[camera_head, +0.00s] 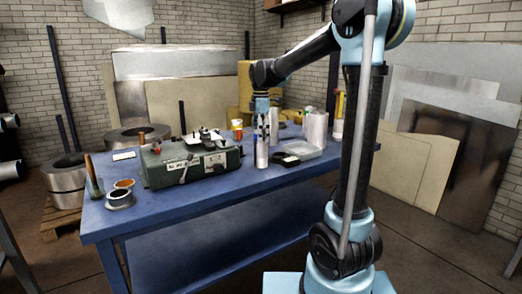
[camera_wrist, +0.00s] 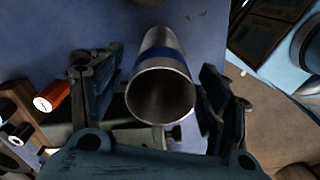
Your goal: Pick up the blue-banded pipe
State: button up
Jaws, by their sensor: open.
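The blue-banded pipe (camera_wrist: 160,85) is a grey metal tube with a dark hollow mouth and a blue band. In the wrist view its open end faces the camera. In the head view the pipe (camera_head: 261,154) stands upright on the blue table (camera_head: 205,208), its upper part hidden by my gripper (camera_head: 265,120). My gripper (camera_wrist: 163,98) is open, with one finger on each side of the pipe. A gap shows on the left of the pipe; the right finger is closer to it, and contact cannot be told.
A green machine (camera_head: 190,163) stands just left of the pipe. A wider pale cylinder (camera_head: 316,130) stands behind the tray. Flanged ring (camera_head: 120,199) sits near the table's left end. The front table strip is mostly clear.

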notch_tip(320, 180, down, 3)
jog(key=shift+r, duration=0.1)
jog(key=c, duration=1.3)
jog(key=shift+o, duration=0.2)
jog(key=shift+r, duration=0.1)
